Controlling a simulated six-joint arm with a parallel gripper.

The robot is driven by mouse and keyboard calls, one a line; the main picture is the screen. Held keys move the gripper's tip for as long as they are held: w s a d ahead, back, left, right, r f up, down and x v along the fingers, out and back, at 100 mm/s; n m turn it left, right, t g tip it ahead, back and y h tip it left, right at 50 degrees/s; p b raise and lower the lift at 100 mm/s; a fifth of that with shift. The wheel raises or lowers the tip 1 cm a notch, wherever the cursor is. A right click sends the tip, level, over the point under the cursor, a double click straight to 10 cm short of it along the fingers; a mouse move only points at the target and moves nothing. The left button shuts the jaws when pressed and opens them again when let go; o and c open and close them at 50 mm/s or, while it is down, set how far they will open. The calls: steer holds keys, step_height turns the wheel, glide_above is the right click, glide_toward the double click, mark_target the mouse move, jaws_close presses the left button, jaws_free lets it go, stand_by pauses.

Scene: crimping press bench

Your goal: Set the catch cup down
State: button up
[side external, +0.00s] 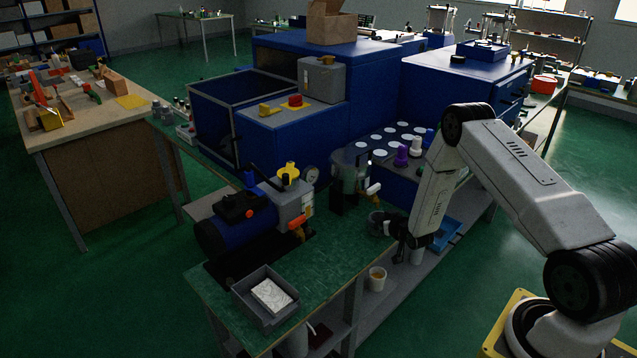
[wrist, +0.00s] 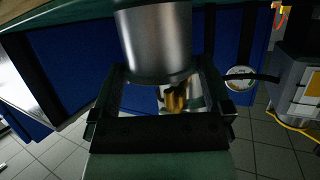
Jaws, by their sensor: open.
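The catch cup is most likely the metallic grey cylinder (wrist: 155,42) in the upper middle of the wrist view. It appears as a dark grey cup (side external: 379,222) at the right edge of the green bench top in the side view. My gripper (side external: 392,230) is at the cup's right side, low over the bench edge. In the wrist view my gripper (wrist: 165,92) is open, with one finger on each side of the cylinder. Whether a finger touches it, and whether its base rests on the bench, I cannot tell.
A blue pump (side external: 243,222) and a clear vessel (side external: 350,172) stand on the green bench (side external: 330,265). A grey tray (side external: 265,299) holds a white item at the front. Bare bench top lies between tray and cup. A white container (side external: 377,279) sits on the lower shelf.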

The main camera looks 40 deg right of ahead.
steer(key=v, duration=1)
steer(key=shift+r, duration=0.15)
stand_by(0.5)
steer(key=a+r+n+g+y, duration=0.3)
steer(key=a+r+g+y, duration=0.15)
steer(key=a+r, duration=0.55)
steer(key=s+a+r+n+g, duration=0.1)
steer(key=s+a+r+g, duration=0.4)
steer(key=s+a, duration=0.6)
steer(key=shift+s+a+r+n+y, duration=0.15)
steer(key=shift+a+r+n+y, duration=0.25)
steer(key=shift+a+r, duration=0.5)
steer(key=shift+g, duration=0.25)
